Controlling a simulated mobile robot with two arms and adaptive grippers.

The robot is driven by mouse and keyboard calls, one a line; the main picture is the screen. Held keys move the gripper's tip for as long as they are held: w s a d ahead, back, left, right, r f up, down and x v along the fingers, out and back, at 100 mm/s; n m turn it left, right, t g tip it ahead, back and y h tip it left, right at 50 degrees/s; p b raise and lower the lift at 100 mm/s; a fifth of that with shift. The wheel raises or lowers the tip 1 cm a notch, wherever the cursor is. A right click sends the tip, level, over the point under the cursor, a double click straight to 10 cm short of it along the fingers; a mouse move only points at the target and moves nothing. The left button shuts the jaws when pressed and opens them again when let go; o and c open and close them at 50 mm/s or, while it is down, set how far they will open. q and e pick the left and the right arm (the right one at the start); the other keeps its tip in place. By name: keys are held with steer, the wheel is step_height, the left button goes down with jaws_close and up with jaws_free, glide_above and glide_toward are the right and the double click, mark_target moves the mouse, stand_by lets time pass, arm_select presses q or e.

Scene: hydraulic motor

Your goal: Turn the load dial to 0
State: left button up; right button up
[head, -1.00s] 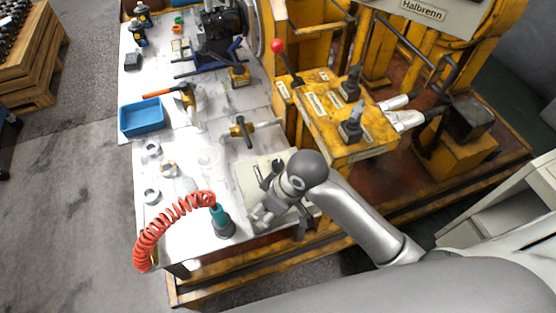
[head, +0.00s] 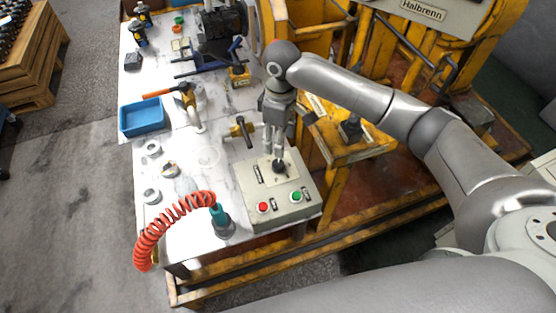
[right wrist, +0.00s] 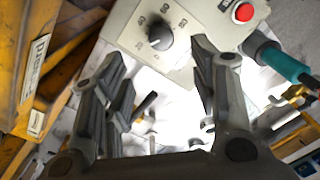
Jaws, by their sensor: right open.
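The load dial is a black knob (head: 279,166) on a pale plate on top of the grey control box (head: 258,222). In the right wrist view the dial (right wrist: 160,37) shows upper middle, ringed by small printed numbers; its exact setting is too small to tell. My right gripper (head: 276,152) points down at the dial's far side in the head view. In the right wrist view its fingers (right wrist: 161,58) are open, one on each side of the space below the knob, with nothing between them. They look apart from the knob. My left gripper is not in view.
The box carries a red button (head: 263,208) and a green button (head: 296,196). A green-handled tool (head: 221,221) with a coiled red hose (head: 172,218) stands left of it. A brass-coloured fitting (head: 240,130) lies behind. Yellow machinery (head: 350,152) stands to the right.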

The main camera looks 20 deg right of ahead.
mark_target(278, 163)
steer(key=f, duration=0.9)
steer(key=shift+s+a+f+p, duration=0.2)
steer(key=shift+s+f+p, duration=0.1)
steer(key=shift+f, duration=0.1)
steer(key=c, duration=1)
